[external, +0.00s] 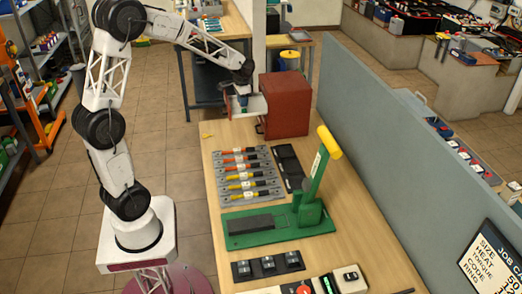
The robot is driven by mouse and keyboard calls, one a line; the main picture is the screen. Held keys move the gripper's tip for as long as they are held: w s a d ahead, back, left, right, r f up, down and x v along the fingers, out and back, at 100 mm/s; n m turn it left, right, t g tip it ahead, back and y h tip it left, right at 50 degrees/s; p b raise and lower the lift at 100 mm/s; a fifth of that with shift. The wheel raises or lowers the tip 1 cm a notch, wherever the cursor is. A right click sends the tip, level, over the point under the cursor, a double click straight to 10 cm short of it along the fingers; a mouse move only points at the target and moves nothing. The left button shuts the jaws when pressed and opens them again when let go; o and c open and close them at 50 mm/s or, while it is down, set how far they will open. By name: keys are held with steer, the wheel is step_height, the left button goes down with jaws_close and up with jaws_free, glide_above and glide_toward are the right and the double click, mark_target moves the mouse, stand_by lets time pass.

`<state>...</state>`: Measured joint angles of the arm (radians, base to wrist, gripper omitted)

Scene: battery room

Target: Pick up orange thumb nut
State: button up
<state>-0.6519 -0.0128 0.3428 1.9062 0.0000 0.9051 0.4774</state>
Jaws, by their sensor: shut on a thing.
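My gripper (243,101) points down at the pale open drawer (259,104) on the left side of a red cabinet (285,104). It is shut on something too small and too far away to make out. A blue patch shows near the fingertips. I cannot tell whether the fingertips are inside the drawer or just above it. A small yellow-orange piece (207,135) lies on the wooden table (222,146), left of and nearer than the cabinet. I cannot tell whether it is the orange thumb nut. The drawer's inside is mostly hidden.
Several grey holders with coloured bars (246,175) lie mid-table. Black blocks (268,264) lie in front. A grey partition (400,140) runs along the right. The table's far left corner is mostly clear.

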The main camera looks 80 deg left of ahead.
step_height(320, 180, up, 9)
steer(key=shift+r, duration=0.2)
stand_by(0.3)
